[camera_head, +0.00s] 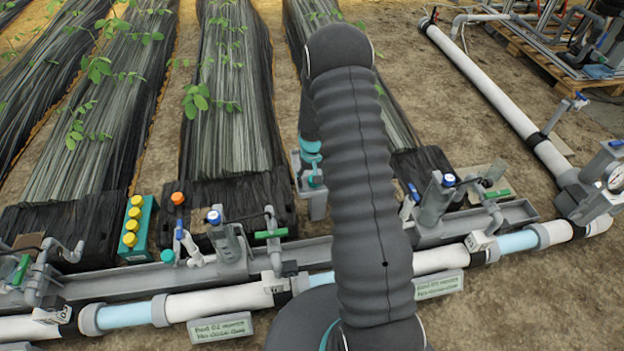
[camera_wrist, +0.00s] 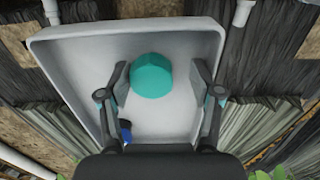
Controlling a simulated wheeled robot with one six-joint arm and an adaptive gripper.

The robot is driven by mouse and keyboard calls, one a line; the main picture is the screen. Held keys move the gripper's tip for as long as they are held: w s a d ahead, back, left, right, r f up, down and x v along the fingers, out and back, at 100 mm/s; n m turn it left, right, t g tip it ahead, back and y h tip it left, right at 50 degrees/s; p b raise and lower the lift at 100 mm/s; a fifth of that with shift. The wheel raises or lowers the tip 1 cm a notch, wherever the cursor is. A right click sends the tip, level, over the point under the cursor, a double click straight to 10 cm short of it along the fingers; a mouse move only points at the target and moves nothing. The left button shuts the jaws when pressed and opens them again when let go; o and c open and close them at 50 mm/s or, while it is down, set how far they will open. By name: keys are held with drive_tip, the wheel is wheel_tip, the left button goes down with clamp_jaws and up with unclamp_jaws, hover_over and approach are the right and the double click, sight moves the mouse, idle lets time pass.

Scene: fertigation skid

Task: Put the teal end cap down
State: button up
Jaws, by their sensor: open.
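The teal end cap (camera_wrist: 152,76) lies in a light grey tray (camera_wrist: 75,60) in the wrist view, seen as a round teal face. My gripper (camera_wrist: 160,68) is open, with one finger on each side of the cap and a gap showing on both sides. Whether the fingers are lower than the cap's top is hard to tell. In the head view my arm hides the cap; part of the tray (camera_head: 318,207) shows at the arm's left.
A small dark blue item (camera_wrist: 125,130) sits in the tray beside my left finger. A teal box with yellow caps (camera_head: 138,230), an orange-capped bottle (camera_head: 178,208) and a small teal round piece (camera_head: 167,256) stand left. Grey and white pipes (camera_head: 220,301) cross the front.

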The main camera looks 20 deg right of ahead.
drive_tip(key=s+a+r+t, duration=0.1)
drive_tip(key=s+a+r, duration=0.1)
drive_tip(key=r, duration=1.1)
drive_tip(key=s+a+r, duration=0.1)
drive_tip(key=s+r, duration=0.1)
drive_tip(key=r, duration=1)
drive_tip(key=s+a+r+n+t, duration=0.1)
drive_tip(key=s+a+r+t, duration=0.15)
drive_tip(key=s+r, duration=0.5)
drive_tip(key=s+a+r+n+t, duration=0.1)
drive_tip(key=s+a+r, duration=0.3)
drive_tip(key=s+r, duration=0.35)
drive_tip(key=s+a+r+t, duration=0.1)
drive_tip(key=s, duration=1)
drive_tip(key=shift+s+a+r+p, duration=0.2)
drive_tip(key=shift+s+a+p, duration=0.1)
drive_tip(key=shift+a+p, duration=0.1)
